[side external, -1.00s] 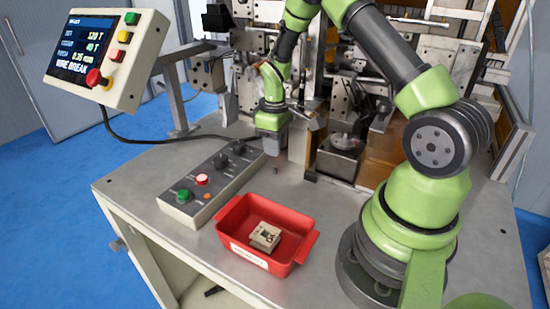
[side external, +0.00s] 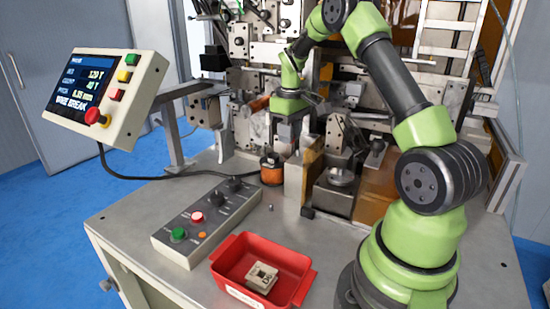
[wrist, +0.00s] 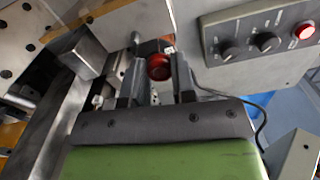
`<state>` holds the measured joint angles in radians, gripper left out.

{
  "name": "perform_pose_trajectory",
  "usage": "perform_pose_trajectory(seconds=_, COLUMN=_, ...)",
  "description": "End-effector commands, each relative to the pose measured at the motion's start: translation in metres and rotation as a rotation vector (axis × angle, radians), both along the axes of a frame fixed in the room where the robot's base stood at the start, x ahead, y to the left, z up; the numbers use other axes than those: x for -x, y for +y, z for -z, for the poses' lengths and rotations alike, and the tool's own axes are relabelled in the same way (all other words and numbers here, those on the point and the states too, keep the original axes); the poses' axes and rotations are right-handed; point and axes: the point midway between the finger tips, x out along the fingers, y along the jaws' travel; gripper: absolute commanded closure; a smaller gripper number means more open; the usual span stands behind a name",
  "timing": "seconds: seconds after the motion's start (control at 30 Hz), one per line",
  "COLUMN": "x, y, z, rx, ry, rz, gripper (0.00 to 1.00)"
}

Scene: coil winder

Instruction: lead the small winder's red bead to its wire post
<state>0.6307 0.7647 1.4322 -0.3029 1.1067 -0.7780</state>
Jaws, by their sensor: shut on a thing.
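The red bead (wrist: 159,67) shows in the wrist view between the two grey fingers of my gripper (wrist: 157,76), which is shut on it. In the side view my gripper (side external: 287,130) points down above the table, in front of the machine's plates; the bead cannot be made out there. A copper-coloured coil (side external: 271,172) stands on the table below and slightly left of the gripper. A small peg (side external: 271,207) stands on the table in front of the coil; I cannot tell whether it is the wire post. No wire from the bead is clear.
A control box (side external: 207,222) with knobs and buttons lies in front; it also shows in the wrist view (wrist: 262,45). A red bin (side external: 240,257) holds pale parts. A screen panel (side external: 105,98) reads "WIRE BREAK". Metal blocks and machine plates crowd the right and back.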

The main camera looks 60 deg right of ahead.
Motion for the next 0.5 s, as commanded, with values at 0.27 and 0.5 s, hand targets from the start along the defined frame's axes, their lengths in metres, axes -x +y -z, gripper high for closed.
perform_pose_trajectory(seconds=0.27, x=0.01, y=-0.03, z=-0.018, rx=-0.003, ry=-0.001, rz=0.108, gripper=1.0)
perform_pose_trajectory(seconds=0.5, x=0.011, y=-0.029, z=0.006, rx=-0.005, ry=0.0, rz=0.106, gripper=1.0)
